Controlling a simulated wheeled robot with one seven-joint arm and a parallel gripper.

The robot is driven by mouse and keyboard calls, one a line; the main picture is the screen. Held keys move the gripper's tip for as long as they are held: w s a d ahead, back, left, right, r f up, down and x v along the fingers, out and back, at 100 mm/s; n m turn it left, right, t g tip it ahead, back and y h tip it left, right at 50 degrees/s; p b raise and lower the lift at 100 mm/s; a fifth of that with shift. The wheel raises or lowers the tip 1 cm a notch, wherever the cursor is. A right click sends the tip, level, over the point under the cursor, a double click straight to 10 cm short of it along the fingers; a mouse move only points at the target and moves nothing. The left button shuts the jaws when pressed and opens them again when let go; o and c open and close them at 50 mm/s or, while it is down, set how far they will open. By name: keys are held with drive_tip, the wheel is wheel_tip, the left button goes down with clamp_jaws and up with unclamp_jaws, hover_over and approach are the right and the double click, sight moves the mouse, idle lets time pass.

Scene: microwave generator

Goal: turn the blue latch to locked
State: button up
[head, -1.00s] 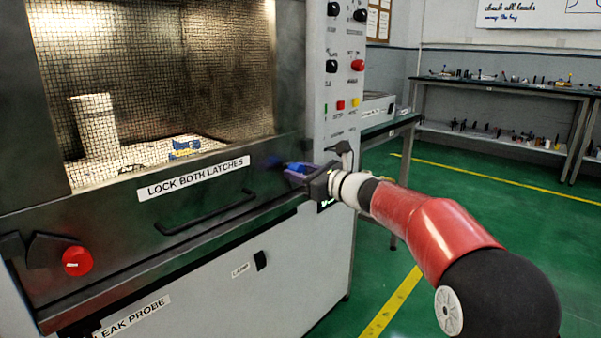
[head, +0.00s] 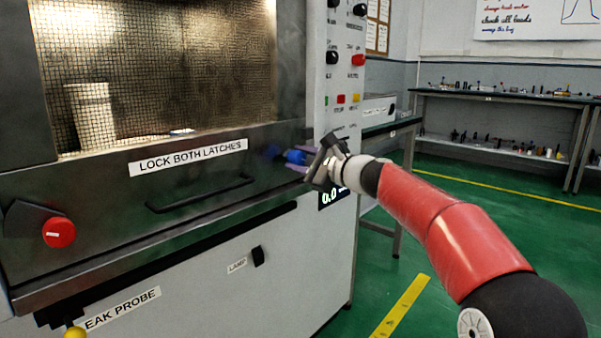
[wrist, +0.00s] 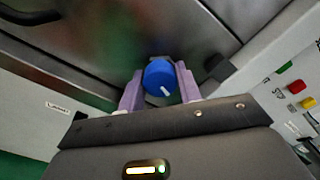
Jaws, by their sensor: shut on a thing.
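The blue latch is a round blue knob (wrist: 159,77) with a short white mark, on the dark front panel. In the wrist view its mark points down and slightly right. In the head view the blue latch (head: 294,157) shows in part at the right end of the panel. My gripper (wrist: 160,84) has one purple finger on each side of the knob and is shut on it. In the head view my gripper (head: 300,162) reaches the knob from the right, and its dark body is tilted.
A red knob (head: 60,233) is on the panel's left end. A dark bar handle (head: 200,192) lies between the knobs, below the label "LOCK BOTH LATCHES" (head: 188,157). A control column with buttons (head: 341,75) rises just above my gripper. Green floor is open at right.

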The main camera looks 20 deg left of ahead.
drive_tip(key=n+b, duration=0.1)
drive_tip(key=n, duration=0.1)
drive_tip(key=n+b, duration=0.3)
drive_tip(key=shift+f+n, duration=0.25)
drive_tip(key=shift+n, duration=0.05)
drive_tip(key=shift+r+n+b, duration=0.1)
drive_tip(key=shift+n+b, duration=1.2)
drive_tip(key=shift+n, duration=1)
drive_tip(key=o, duration=1)
drive_tip(key=shift+r, duration=0.1)
